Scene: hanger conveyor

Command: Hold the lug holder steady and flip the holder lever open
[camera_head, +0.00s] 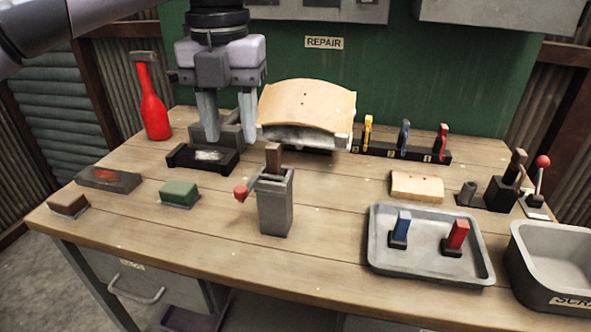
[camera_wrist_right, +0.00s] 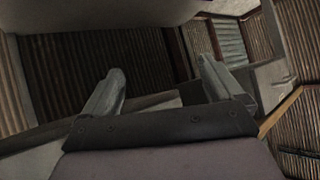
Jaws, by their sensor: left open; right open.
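The likely lug holder (camera_head: 275,208) is a grey upright block in the middle of the bench, with a brown piece (camera_head: 273,158) standing in its top. A lever with a red knob (camera_head: 241,193) sticks out at its left side. My left gripper (camera_head: 230,138) points down, open, behind and left of the holder, apart from it. Its fingers are over or in front of a grey block and black fixture (camera_head: 205,158); contact cannot be told. My right gripper (camera_wrist_right: 160,72) is open and empty in the right wrist view, away from the holder; it is not in the head view.
A curved wooden piece (camera_head: 305,104) and a rack (camera_head: 400,150) of coloured lugs are behind. A tray (camera_head: 430,273) with blue and red lugs, a scrap bin (camera_head: 555,275) and another red-knobbed lever (camera_head: 541,175) are right.

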